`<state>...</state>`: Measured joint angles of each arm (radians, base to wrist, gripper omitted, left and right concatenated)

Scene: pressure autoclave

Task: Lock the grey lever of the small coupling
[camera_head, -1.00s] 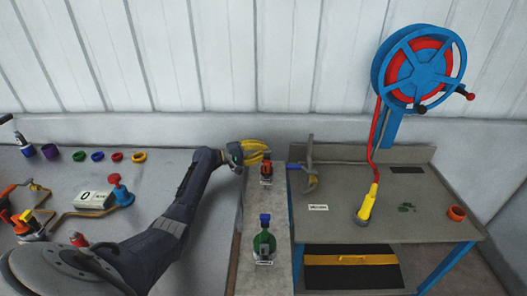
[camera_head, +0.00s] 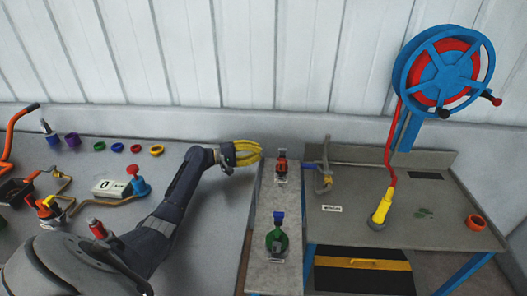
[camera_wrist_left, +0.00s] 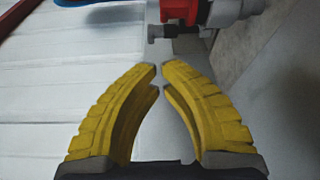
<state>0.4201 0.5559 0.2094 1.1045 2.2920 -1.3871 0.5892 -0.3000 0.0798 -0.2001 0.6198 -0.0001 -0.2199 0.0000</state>
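My left gripper (camera_head: 258,150) is at the left edge of the narrow grey shelf, left of a small red-bodied fitting (camera_head: 281,167). Its yellow fingers are curved together, tips almost meeting, with nothing between them; the left wrist view also shows this (camera_wrist_left: 160,68). A grey upright fitting with a brass-coloured part (camera_head: 324,176) stands right of the shelf. A larger green fitting with a blue top (camera_head: 277,240) stands nearer on the shelf. I cannot tell which is the small coupling, nor make out its lever's position. My right gripper is not in view.
A grey bench (camera_head: 450,230) at right carries a yellow nozzle (camera_head: 382,207) and an orange ring (camera_head: 476,222). A blue-and-red reel (camera_head: 440,75) stands behind. A gauge box (camera_head: 108,187), valves and coloured rings lie on the left table. A white wall runs behind.

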